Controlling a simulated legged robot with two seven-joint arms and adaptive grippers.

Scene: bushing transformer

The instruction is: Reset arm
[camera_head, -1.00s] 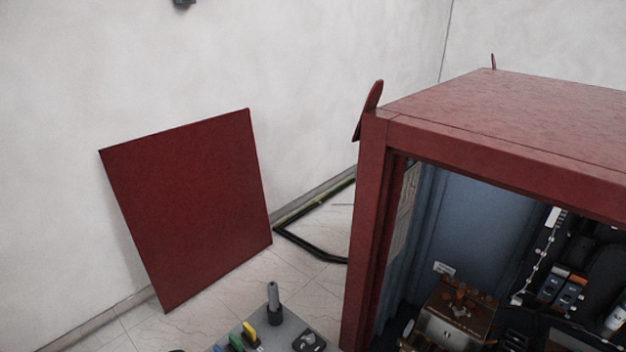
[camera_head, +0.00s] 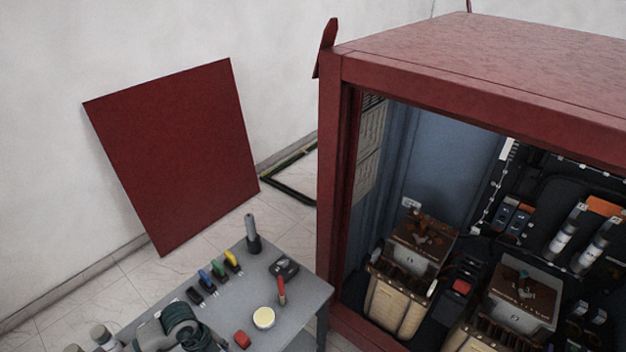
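Neither of my grippers shows in the head view, and no part of my arms can be made out for sure. The red transformer cabinet (camera_head: 345,150) stands at the right with its front open. Inside it are two brown-topped transformer units (camera_head: 420,243) with cream coils, and dark equipment with fuses (camera_head: 562,238) at the right. A grey table (camera_head: 300,300) stands at the lower middle, to the left of the cabinet.
The table bears a dark upright holder (camera_head: 253,240), several coloured clips (camera_head: 220,270), a red-handled tool (camera_head: 281,289), a yellowish roll (camera_head: 263,317) and a green coil (camera_head: 180,324). A red panel (camera_head: 175,155) leans on the wall. Tiled floor (camera_head: 55,318) shows at the left.

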